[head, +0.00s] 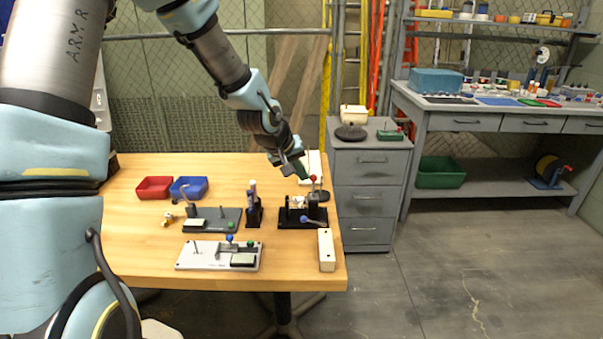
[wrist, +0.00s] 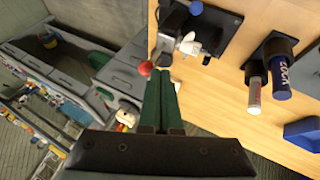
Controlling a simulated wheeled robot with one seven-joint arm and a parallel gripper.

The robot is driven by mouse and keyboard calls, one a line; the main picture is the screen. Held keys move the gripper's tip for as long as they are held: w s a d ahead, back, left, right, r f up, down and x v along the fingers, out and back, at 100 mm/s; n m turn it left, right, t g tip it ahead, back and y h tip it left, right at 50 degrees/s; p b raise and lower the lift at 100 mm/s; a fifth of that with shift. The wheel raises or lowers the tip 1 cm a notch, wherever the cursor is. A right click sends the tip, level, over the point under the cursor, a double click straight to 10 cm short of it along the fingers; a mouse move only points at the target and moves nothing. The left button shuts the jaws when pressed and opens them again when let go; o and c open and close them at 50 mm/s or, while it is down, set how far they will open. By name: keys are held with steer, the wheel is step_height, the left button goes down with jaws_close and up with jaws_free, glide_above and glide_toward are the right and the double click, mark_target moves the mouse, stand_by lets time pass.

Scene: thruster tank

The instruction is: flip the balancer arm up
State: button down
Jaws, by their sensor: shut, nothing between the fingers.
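A black-based device (head: 290,222) stands near the right edge of the wooden table. It carries a white part, a red ball knob (head: 313,178) and a blue ball knob (head: 304,219). I cannot tell for certain which part is the balancer arm. My gripper (head: 306,177) is above the back of this device, close beside the red knob. In the wrist view my green fingers (wrist: 160,75) are together with nothing between them. The red knob (wrist: 145,68) shows just left of their tips; contact is unclear. The device's black base (wrist: 222,28) shows at the top.
Left of the device stands a dark holder (head: 255,213) with upright cylinders. A grey fixture (head: 228,224), a white-plated fixture (head: 190,258), a white block (head: 326,250) and red (head: 154,187) and blue (head: 188,187) bins are also on the table. A grey drawer cabinet (head: 368,200) stands right.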

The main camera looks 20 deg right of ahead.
steer(key=shift+s+d+b, duration=0.15)
steer(key=shift+d+b, duration=0.15)
steer(key=shift+b, duration=0.55)
steer(key=shift+d+y+b, duration=0.1)
steer(key=shift+y+b, duration=0.25)
steer(key=shift+y, duration=0.05)
steer(key=d+t+y+b, duration=0.1)
steer(key=b, duration=0.2)
steer(key=shift+s+d+m, duration=0.15)
steer(key=shift+s+m, duration=0.15)
steer(key=shift+s, duration=0.1)
steer(key=s+d+f+m+t+y+b, duration=0.3)
steer(key=s+d+f+t+y+b, duration=0.1)
steer(key=d+y, duration=0.6)
steer(key=shift+s+f+m+t+y+b, duration=0.3)
steer(key=shift+f+t+y+b, duration=0.6)
steer(key=shift+f+t, duration=0.6)
steer(key=shift+f, duration=0.2)
